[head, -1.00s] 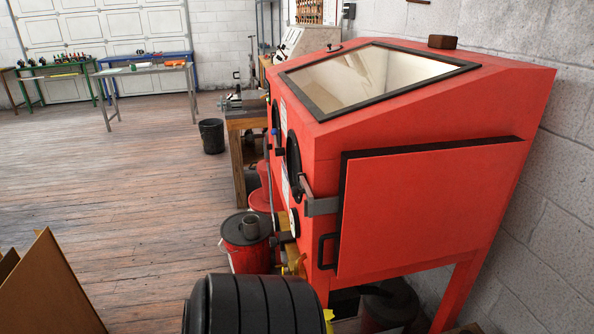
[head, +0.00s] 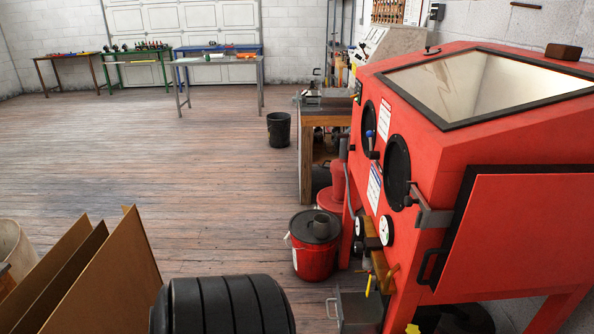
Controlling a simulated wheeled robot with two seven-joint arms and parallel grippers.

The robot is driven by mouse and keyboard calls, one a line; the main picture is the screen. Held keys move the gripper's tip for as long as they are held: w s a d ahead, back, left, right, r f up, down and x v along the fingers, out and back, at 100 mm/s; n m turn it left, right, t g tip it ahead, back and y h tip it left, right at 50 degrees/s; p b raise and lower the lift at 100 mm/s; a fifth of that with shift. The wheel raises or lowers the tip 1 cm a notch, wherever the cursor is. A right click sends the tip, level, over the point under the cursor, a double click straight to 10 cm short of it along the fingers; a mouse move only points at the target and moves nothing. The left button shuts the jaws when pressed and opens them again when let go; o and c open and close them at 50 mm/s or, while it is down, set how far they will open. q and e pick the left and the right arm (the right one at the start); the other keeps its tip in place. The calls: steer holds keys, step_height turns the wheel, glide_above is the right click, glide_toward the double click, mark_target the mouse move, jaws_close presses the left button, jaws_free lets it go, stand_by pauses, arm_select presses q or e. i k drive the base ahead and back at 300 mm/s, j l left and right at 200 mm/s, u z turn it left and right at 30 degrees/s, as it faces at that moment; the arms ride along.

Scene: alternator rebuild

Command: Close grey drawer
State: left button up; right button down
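A grey metal box with a handle (head: 360,312) shows at the bottom edge, low beside the red blast cabinet (head: 520,235). It may be the grey drawer, but its lower part is cut off and I cannot tell whether it is open or shut. Neither of my grippers is in view.
A black ribbed round object (head: 222,305) stands close in front at the bottom. Brown panels (head: 95,265) lean at lower left. A red bucket (head: 314,258) and a black bin (head: 279,130) stand on the floor. A wooden bench (head: 322,118) stands beyond. Wooden floor (head: 170,150) at middle left is clear.

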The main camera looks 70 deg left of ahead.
mark_target(355, 313)
steer(key=u, duration=1.7)
